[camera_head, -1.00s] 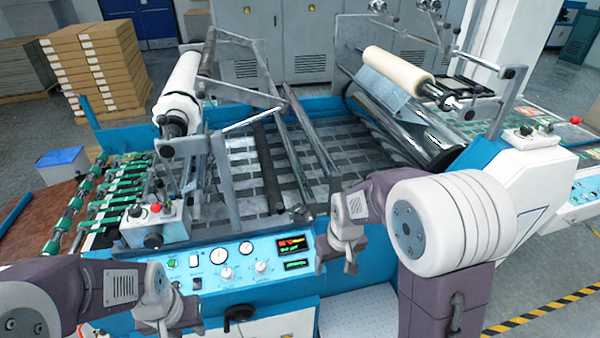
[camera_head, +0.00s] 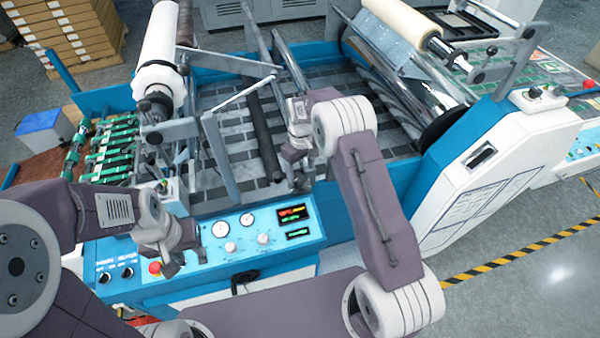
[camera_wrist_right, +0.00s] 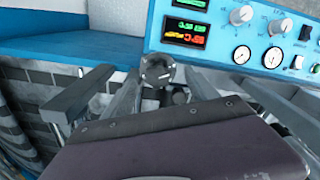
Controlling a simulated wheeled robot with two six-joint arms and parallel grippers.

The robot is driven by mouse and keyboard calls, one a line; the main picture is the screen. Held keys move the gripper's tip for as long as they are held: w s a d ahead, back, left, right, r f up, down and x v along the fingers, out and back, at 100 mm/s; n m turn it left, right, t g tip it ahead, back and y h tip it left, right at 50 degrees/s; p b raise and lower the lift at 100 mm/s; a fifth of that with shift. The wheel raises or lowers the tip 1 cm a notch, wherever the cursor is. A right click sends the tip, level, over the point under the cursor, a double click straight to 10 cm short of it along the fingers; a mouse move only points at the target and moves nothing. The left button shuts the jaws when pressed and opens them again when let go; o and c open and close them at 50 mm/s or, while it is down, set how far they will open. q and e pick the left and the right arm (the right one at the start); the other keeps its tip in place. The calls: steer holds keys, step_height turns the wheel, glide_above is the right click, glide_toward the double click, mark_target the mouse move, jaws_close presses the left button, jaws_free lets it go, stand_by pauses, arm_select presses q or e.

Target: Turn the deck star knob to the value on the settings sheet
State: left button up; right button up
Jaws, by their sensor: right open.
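In the right wrist view a dark round knob (camera_wrist_right: 158,70) with pale marks on its top, seemingly the deck star knob, sits between my right gripper's spread fingers (camera_wrist_right: 158,90). I cannot tell whether the fingers touch it, and its value is not readable. In the head view my right gripper (camera_head: 301,184) hangs over the front of the deck (camera_head: 235,185), just behind the control panel, and hides the knob. My left gripper (camera_head: 172,262) is over the left part of the panel; its jaw opening is unclear. I cannot identify a readable settings sheet.
The blue control panel (camera_head: 262,218) with gauges, dials and lit displays (camera_head: 292,213) runs along the front. A dark roller (camera_head: 264,138) and metal bars cross the deck. A film roll (camera_head: 160,60) stands left, another roll (camera_head: 402,20) right. Blue side walls bound the deck.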

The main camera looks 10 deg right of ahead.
mark_target(299, 177)
steer(key=shift+f+p, duration=0.4)
steer(key=shift+f, duration=0.5)
steer(key=w+f, duration=0.1)
steer(key=f, duration=0.1)
steer(key=w+f+p, duration=0.1)
steer(key=w+f, duration=0.1)
steer(key=shift+w+f, duration=0.2)
steer(key=shift+f, duration=0.2)
steer(key=shift+s+r, duration=0.4)
steer(key=shift+s, duration=0.35)
steer(key=shift+c, duration=0.4)
steer(key=shift+s+r, duration=0.1)
steer(key=shift+s, duration=0.1)
steer(key=c, duration=1)
steer(key=shift+w, duration=0.2)
steer(key=shift+c, duration=1.4)
arm_select(q)
steer(key=shift+w+r, duration=0.95)
steer(key=shift+w, duration=0.1)
arm_select(e)
steer(key=shift+f, duration=0.2)
